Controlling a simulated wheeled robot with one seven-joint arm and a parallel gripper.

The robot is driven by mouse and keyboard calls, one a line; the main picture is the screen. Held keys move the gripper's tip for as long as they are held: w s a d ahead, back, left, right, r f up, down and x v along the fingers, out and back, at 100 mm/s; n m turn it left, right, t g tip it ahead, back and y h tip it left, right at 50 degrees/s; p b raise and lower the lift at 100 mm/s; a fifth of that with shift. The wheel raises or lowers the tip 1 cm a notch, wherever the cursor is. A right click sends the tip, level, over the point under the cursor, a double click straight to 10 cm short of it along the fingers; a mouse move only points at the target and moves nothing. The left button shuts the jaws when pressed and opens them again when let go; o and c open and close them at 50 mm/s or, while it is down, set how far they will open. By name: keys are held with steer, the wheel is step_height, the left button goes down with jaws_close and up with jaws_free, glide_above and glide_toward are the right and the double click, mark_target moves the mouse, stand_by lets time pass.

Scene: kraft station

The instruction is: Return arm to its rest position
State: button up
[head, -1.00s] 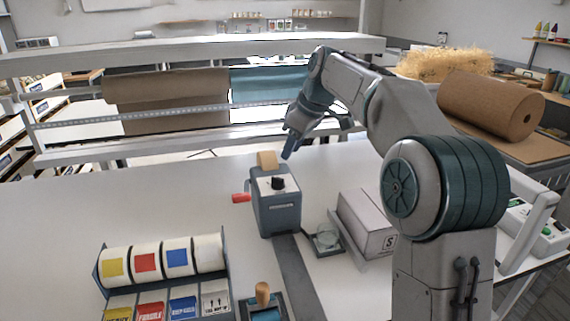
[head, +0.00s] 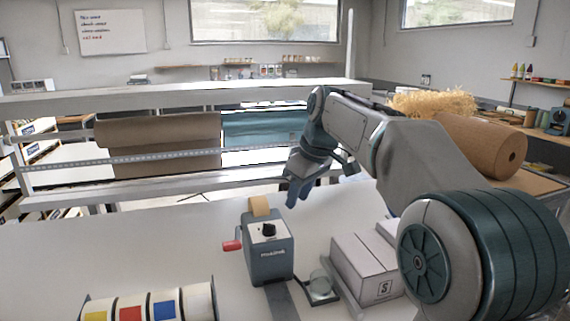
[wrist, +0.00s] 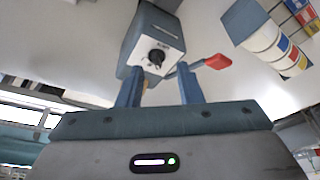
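My arm is bent over the white table, with my gripper (head: 297,193) hanging in the air behind and a little right of the grey tape dispenser (head: 268,252). In the wrist view, the two blue fingers of my gripper (wrist: 157,75) stand apart with nothing held between them. The dispenser also shows there (wrist: 152,45), beyond the fingertips, with its black knob and red handle. In the head view, the fingers are small and seen from the side.
A rack of label rolls (head: 150,305) is at the front left. A white box (head: 365,268) and a small glass dish (head: 320,287) stand right of the dispenser. A frame with a brown paper roll (head: 158,145) and a teal roll (head: 262,127) spans the back.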

steer(key=s+d+f+m+h, duration=0.1)
steer(key=s+d+f+m, duration=0.2)
steer(key=s, duration=0.6)
steer(key=s+d+f+m+h, duration=0.1)
steer(key=s+d+f+m, duration=0.2)
steer(key=s+f, duration=0.5)
steer(key=s+d+f+m+h, duration=0.1)
steer(key=s+d+f+m, duration=0.3)
steer(key=s, duration=0.6)
step_height(320, 180, down, 2)
steer(key=shift+s+d+f+t, duration=0.1)
steer(key=shift+s+d+t, duration=0.25)
steer(key=shift+d, duration=0.45)
